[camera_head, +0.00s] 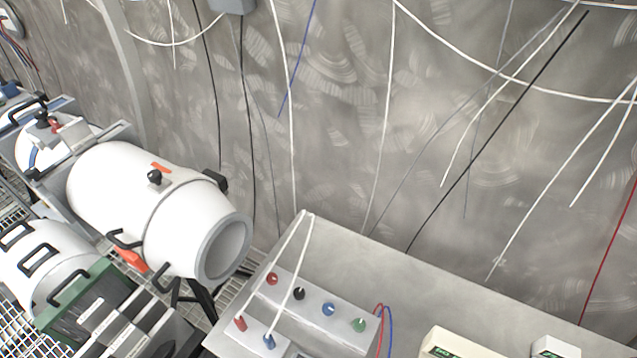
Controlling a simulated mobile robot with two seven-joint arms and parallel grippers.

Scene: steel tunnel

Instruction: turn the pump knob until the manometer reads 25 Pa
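A pale box (314,309) with a red knob (272,279), a black knob (299,293), a blue knob (328,309) and a green knob (359,325) sits on a grey table (400,275). I cannot tell which one, if any, is the pump knob. A cream device (470,344) with a small green display is cut off by the bottom edge. Its reading is not legible, and I cannot tell if it is the manometer. Neither of my grippers shows in the head view.
A smaller unit with a red plug (240,323) and a blue plug (269,341) stands in front of the box. White cables hang over it. A grey metal wall (330,120) with hanging cables is behind.

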